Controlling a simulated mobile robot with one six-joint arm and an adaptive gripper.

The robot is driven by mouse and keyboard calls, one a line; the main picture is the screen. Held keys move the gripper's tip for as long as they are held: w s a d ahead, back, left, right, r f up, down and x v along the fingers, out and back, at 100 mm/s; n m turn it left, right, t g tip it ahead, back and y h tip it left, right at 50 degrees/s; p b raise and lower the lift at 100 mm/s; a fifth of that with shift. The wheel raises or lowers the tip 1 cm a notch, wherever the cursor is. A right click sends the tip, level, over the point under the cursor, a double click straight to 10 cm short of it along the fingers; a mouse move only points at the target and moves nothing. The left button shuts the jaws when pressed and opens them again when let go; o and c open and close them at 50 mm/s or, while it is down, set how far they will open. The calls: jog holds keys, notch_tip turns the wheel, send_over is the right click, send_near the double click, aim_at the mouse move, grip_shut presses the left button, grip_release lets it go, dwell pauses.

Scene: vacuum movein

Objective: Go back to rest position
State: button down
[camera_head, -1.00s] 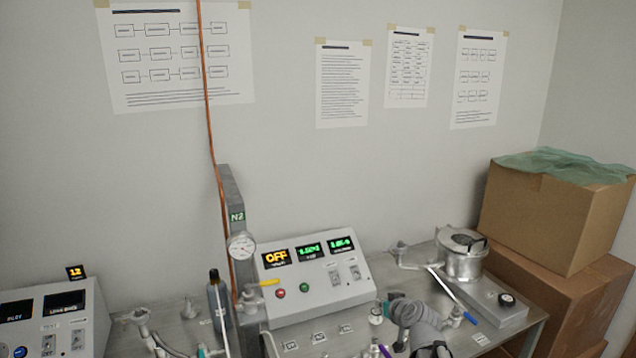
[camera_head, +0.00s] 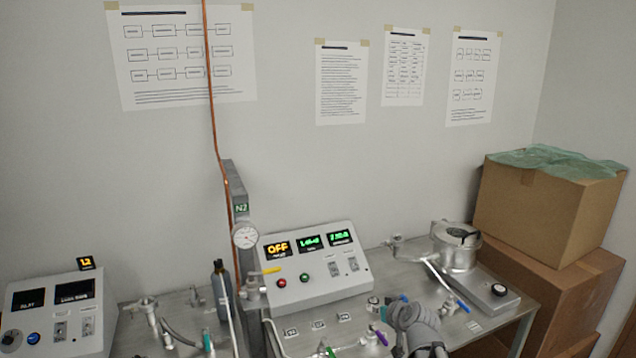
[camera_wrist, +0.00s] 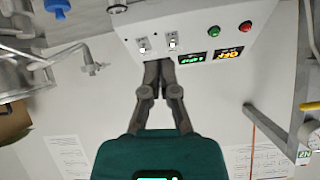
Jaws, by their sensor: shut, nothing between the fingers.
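My gripper (camera_wrist: 158,75) shows in the wrist view, its two dark fingers together at the tips with nothing between them. It points toward the control box (camera_wrist: 195,25), which appears upside down there with its switches and displays; I cannot tell how far apart they are. In the head view the control box (camera_head: 312,270) stands on the bench, its first display reading OFF. Part of my arm shows at the bottom of the head view, in front of the bench; the gripper's fingers cannot be made out there.
A metal vessel (camera_head: 457,250) stands at the bench's right. Cardboard boxes (camera_head: 545,212) are stacked beyond it. A second control box (camera_head: 55,312) is at the left. A copper pipe (camera_head: 212,100) and grey N2 column (camera_head: 236,200) rise behind the bench. Valves and tubing crowd the front.

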jog(key=s+f+g, duration=0.2)
jog(key=s+a+f+g, duration=0.1)
jog(key=s+f, duration=0.1)
jog(key=s, duration=0.1)
jog(key=s+a+f+g+h, duration=0.1)
jog(key=s+f+g, duration=0.1)
jog(key=s, duration=0.1)
jog(key=shift+g, duration=0.3)
jog(key=s+d+f+m+g+h, duration=0.2)
jog(key=s+g, duration=0.3)
jog(key=s, duration=0.4)
jog(key=shift+s+d+f+m+h, duration=0.15)
jog(key=shift+d+f+m+h, duration=0.15)
jog(key=shift+h, duration=0.3)
